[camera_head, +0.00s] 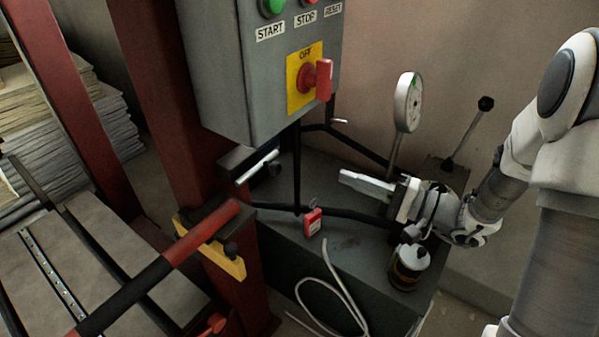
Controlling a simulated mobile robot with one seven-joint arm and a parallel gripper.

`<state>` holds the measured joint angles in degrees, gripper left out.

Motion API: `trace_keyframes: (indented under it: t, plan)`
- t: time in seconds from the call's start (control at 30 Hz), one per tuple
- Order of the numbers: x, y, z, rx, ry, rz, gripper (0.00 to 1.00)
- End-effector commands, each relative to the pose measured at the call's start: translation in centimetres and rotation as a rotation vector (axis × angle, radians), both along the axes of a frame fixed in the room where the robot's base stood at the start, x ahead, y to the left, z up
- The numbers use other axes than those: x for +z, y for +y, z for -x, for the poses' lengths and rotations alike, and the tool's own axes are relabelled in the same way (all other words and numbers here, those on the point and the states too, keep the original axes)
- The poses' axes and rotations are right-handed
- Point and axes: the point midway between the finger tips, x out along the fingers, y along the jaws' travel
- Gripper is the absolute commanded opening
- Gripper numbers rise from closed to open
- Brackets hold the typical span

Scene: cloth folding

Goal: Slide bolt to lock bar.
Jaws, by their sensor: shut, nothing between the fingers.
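A long bar (130,294), black with a red section near its upper end, slants across the lower left. Its upper part crosses in front of a yellow bracket (228,265) on the red post. A small black knob (231,249) sits on this bracket beside the bar and looks like the bolt's handle. The bolt's shaft is not clear, so I cannot tell its position. My gripper (345,178) is shut and empty. It points left above the dark cabinet top, to the right of the bracket and apart from the bar and knob.
A grey control box (235,75) with a red switch hangs above the bracket. A red padlock (312,222), a can (408,267) and a pale cable (328,290) are nearby. A round gauge (407,102) and black-knobbed lever (470,132) stand behind my gripper.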

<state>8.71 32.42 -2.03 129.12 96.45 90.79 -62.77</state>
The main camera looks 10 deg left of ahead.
Motion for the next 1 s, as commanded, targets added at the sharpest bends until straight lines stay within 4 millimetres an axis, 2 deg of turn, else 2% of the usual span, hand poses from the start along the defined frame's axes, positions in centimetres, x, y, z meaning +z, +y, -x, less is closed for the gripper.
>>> trace_keyframes:
  t: [0.37, 0.53, 0.67, 1.0]
  plan:
    - [-0.3, -0.2, -0.4, -0.016, -0.004, -0.008, 0.00]
    - [-0.3, 0.8, -0.6, -0.013, -0.004, -0.008, 0.00]
    - [-0.3, 2.8, -1.2, -0.010, -0.004, -0.008, 0.00]
    - [0.0, 9.7, -3.2, -0.010, -0.004, -0.009, 0.00]
